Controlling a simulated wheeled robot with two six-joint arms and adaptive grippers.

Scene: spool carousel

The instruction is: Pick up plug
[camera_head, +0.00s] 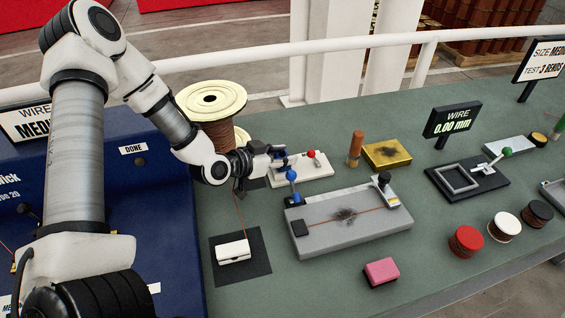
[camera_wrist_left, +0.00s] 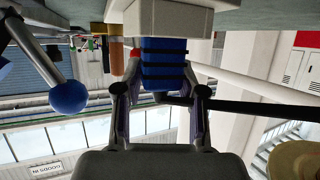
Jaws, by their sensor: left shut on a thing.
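The plug, as I take it, is a blue block with dark bands (camera_wrist_left: 164,62) in the left wrist view. It lies between the two fingers of my left gripper (camera_wrist_left: 160,95), which is shut on it. A pale block (camera_wrist_left: 168,18) adjoins the plug's far end; I cannot tell whether they are joined. In the head view my left gripper (camera_head: 280,155) is low over the bench, at the left end of the white fixture with a red knob (camera_head: 311,167). The fingers mostly hide the plug there. My right gripper is not in view.
A blue-knobbed lever (camera_head: 291,175) stands close to my left gripper, on the grey wire fixture (camera_head: 350,235). A wire spool (camera_head: 211,100) stands behind the arm. A white block (camera_head: 233,250) sits on a black mat. The pink block (camera_head: 381,271) has clear bench around it.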

